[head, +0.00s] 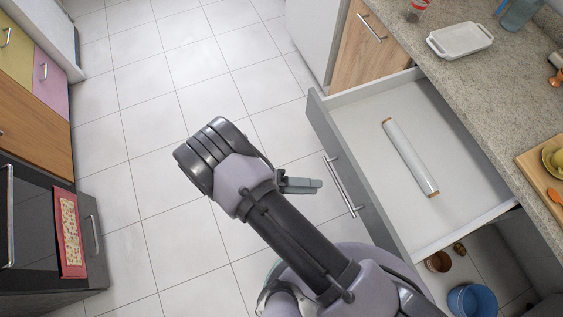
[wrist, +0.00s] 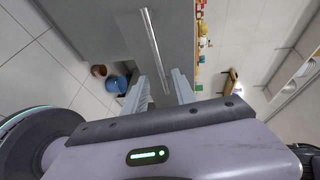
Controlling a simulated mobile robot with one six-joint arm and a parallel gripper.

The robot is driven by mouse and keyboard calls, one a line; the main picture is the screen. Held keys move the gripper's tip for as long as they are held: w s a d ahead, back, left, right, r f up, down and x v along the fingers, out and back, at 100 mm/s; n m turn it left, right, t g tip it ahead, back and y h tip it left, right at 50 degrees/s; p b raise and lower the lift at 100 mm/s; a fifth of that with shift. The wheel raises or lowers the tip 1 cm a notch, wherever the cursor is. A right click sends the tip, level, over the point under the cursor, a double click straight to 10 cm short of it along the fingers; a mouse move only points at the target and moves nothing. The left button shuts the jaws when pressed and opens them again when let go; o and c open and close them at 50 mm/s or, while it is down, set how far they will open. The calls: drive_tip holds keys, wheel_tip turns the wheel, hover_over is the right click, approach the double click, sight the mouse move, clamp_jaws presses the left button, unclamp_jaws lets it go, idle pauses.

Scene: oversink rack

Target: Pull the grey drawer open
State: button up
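The grey drawer (head: 325,130) stands far out from the counter, its inside showing in the head view. Its silver bar handle (head: 341,185) is on the front face. In the wrist view the drawer front (wrist: 176,35) fills the upper middle, and the handle (wrist: 153,45) runs down toward the space between my fingers. My gripper (head: 312,185) is just left of the handle in the head view, with a small gap showing. In the wrist view its two fingers (wrist: 160,84) are apart with nothing gripped. Contact with the handle cannot be seen.
A white roll (head: 410,157) lies in the drawer. The counter (head: 480,85) holds a white dish (head: 460,40) and a wooden board (head: 535,170). A blue bucket (head: 472,300) is on the floor below. The tiled floor at left is clear up to the oven (head: 30,240).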

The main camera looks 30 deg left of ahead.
drive_tip(key=v, duration=0.8)
drive_tip(key=shift+s+a, duration=0.15)
drive_tip(key=shift+a, duration=0.05)
